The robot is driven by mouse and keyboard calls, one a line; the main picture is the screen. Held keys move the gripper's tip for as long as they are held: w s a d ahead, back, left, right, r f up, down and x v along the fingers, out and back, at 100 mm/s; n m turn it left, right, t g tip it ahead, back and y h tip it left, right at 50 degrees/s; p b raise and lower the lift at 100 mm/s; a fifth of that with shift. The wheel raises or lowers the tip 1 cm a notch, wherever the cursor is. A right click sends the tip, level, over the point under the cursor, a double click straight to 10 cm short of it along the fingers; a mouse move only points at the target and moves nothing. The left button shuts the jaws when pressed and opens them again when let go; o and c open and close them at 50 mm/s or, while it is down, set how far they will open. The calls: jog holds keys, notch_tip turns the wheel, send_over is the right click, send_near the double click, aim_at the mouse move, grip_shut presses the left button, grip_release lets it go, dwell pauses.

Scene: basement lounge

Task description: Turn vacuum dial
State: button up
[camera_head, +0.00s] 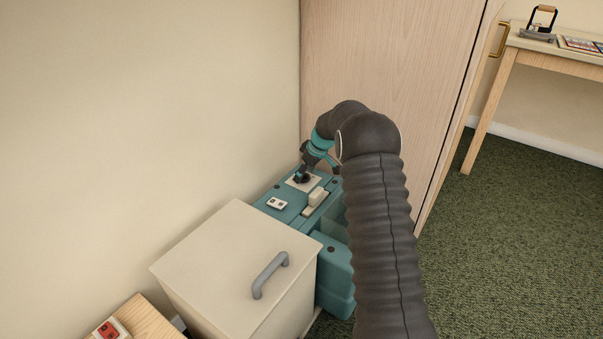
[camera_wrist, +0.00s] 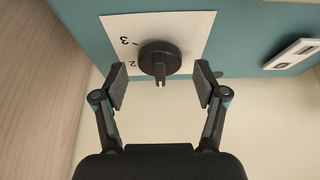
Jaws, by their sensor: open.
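The teal vacuum (camera_head: 337,268) stands between the beige wall and a wooden cabinet. A pale plate (camera_head: 291,184) lies on its top, and my gripper (camera_head: 302,176) hangs over that plate. In the wrist view the round black dial (camera_wrist: 159,50) sits on the pale plate (camera_wrist: 195,30), with "2" and "3" printed at its left. A small notched tab on the dial points down the picture. My gripper (camera_wrist: 160,80) is open, with one finger on either side of the dial and a visible gap to each. In the head view the dial is mostly hidden by my gripper.
A cream box with a grey handle (camera_head: 270,273) stands close in front of the vacuum. A wooden cabinet (camera_head: 385,60) rises directly behind it. A pale switch block (camera_head: 316,196) and a white panel (camera_head: 277,203) sit near the dial. Green carpet (camera_head: 500,240) is clear at right.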

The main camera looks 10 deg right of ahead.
jog(key=c, duration=1.1)
jog(key=shift+a, duration=0.15)
jog(key=shift+c, duration=0.2)
